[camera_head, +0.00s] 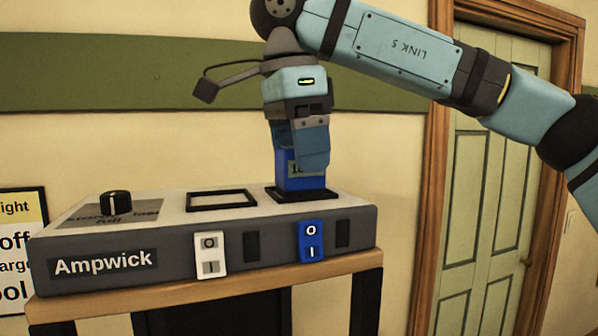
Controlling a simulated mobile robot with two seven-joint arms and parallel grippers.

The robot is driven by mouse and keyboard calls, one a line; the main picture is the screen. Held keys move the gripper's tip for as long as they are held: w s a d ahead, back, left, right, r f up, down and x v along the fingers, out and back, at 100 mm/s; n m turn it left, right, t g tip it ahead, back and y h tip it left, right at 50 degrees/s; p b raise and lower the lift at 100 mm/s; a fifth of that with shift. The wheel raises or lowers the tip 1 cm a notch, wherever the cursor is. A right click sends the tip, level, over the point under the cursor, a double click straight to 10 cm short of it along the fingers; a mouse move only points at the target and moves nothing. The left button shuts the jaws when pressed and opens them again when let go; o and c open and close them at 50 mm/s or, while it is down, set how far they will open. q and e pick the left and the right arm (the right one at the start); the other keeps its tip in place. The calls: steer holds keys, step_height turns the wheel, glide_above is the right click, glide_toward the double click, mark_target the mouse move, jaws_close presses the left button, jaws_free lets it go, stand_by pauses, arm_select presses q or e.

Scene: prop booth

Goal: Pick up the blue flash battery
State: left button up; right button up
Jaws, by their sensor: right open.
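The blue flash battery (291,179) stands upright in the right-hand black-framed slot on top of the grey Ampwick charger (150,230). My right gripper (301,160) points straight down over the battery, with its fingers beside the battery's upper part. The fingers hide much of the battery and part of its label. The gripper is open, and I cannot tell whether a finger touches the battery. My left gripper is not in view.
The charger sits on a wooden-topped stand (200,294). Its left slot (221,200) looks empty. A black knob (116,203) stands at the top left. A white switch (211,254) and a blue switch (311,241) are on its front. A door (485,190) is behind at right.

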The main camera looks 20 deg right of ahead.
steer(key=shift+w+d+f, duration=0.15)
steer(key=shift+f, duration=0.5)
steer(key=shift+w+d+f, duration=0.1)
steer(key=shift+d+f, duration=0.05)
steer(key=shift+f, duration=0.45)
steer(key=shift+s+a+r, duration=0.1)
steer(key=shift+s, duration=0.1)
steer(key=c, duration=1.2)
steer(key=shift+r, duration=0.1)
